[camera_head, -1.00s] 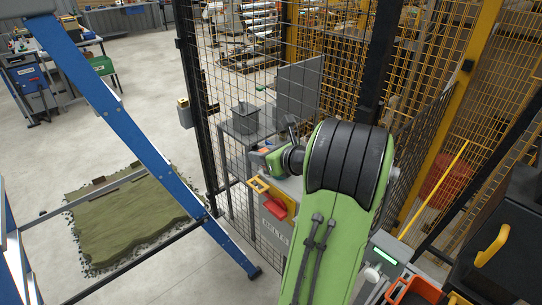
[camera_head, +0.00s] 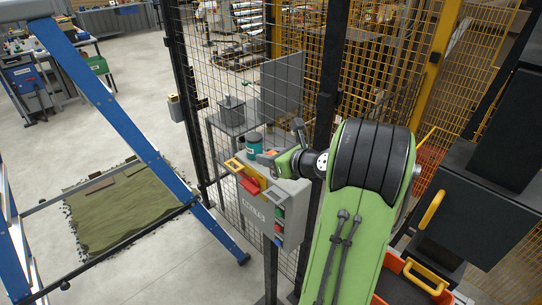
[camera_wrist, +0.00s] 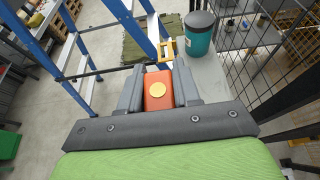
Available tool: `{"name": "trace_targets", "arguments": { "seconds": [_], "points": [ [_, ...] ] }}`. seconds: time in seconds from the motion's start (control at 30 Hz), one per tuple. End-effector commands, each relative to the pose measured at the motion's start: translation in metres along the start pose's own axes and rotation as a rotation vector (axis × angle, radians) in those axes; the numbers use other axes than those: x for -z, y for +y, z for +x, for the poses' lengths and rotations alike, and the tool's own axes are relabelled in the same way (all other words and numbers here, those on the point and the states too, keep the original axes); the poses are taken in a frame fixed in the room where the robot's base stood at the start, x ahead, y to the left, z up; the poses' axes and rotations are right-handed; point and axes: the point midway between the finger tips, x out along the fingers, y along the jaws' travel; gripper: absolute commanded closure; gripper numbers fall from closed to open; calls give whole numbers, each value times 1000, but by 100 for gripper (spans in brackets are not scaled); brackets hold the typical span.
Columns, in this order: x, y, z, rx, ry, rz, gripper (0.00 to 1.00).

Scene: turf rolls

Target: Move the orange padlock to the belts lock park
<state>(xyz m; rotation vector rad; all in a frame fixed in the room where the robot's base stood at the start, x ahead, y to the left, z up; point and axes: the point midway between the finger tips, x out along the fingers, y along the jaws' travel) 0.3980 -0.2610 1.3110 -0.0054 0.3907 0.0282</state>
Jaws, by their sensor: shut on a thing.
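The orange padlock (camera_wrist: 157,78), with a round yellow disc on its face, is between the two grey fingers of my gripper (camera_wrist: 158,92) in the wrist view. My gripper is shut on it. In the head view my gripper (camera_head: 268,160) is just above the top of a grey box (camera_head: 262,212), and only a small bit of orange shows there. The box carries a red handle, a yellow bracket (camera_head: 248,173) and several coloured buttons on its side. Its lettering is too small to read surely, so I cannot tell whether it is the belts lock park.
A teal tub with a dark lid (camera_wrist: 200,35) stands on the box top, close to my gripper. Black mesh fence (camera_head: 225,100) rises behind the box. A blue ladder-like frame (camera_head: 120,120) stands left, with green turf (camera_head: 130,210) beyond. An orange bin (camera_head: 415,275) is at lower right.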

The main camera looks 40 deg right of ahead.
Motion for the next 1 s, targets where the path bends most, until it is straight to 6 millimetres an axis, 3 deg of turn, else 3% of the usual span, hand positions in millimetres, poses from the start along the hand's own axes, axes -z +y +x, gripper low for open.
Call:
{"name": "trace_targets", "arguments": {
  "seconds": [0.5,1.0],
  "points": [
    [51,0,21,1,0,1,100],
    [51,0,21,0,-1,0,100]
  ]
}}
